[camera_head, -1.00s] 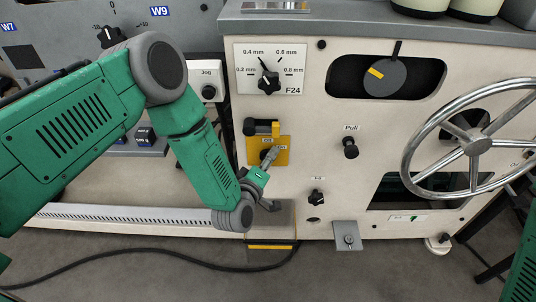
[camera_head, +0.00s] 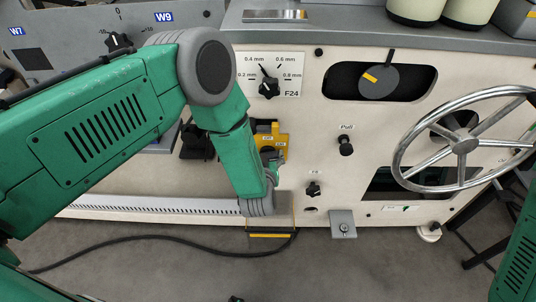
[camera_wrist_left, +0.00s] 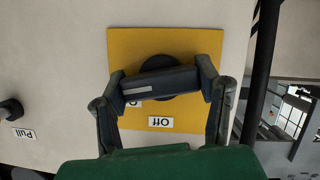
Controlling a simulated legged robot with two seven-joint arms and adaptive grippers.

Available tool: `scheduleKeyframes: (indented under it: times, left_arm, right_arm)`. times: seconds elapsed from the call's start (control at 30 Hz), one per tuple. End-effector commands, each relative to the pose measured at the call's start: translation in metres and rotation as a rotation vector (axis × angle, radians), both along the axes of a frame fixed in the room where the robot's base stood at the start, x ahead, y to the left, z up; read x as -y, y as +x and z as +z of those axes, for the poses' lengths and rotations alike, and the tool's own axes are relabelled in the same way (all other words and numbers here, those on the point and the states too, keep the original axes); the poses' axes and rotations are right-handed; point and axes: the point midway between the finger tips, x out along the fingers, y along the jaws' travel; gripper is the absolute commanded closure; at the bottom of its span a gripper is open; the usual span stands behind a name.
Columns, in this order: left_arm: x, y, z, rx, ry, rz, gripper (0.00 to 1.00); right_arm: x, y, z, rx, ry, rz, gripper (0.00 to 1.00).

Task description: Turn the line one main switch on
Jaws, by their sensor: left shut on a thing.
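The line one main switch is a black rotary knob with a bar handle (camera_wrist_left: 158,88) on a yellow plate (camera_wrist_left: 190,45). In the left wrist view my left gripper (camera_wrist_left: 165,84) is shut on the bar, one finger at each end. The bar lies almost level there, and a white stripe marks its left part. An "Off" label (camera_wrist_left: 160,122) reads upside down below it; another label is mostly hidden behind the bar. In the head view the yellow plate (camera_head: 283,138) is partly covered by my left arm, and the knob is mostly hidden. My right gripper is out of view.
A gauge dial (camera_head: 268,87) sits above the plate. A black Pull knob (camera_head: 346,145), a small knob (camera_head: 313,189) and a large handwheel (camera_head: 465,146) are to the right. A cable (camera_head: 150,240) lies on the floor.

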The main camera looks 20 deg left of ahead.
Motion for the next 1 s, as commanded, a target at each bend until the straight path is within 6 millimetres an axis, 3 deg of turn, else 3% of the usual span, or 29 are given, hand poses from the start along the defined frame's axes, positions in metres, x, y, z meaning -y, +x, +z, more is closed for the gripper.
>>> scheduleKeyframes:
  times: [0.4, 1.0]
  left_arm:
    - [0.002, -0.0045, -0.0053, -0.071, 0.193, -0.004, 0.71]
    - [0.0022, -0.005, -0.0058, -0.082, 0.228, -0.006, 0.71]
  right_arm:
    - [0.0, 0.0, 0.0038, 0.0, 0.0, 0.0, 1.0]
    - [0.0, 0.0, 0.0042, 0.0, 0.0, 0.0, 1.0]
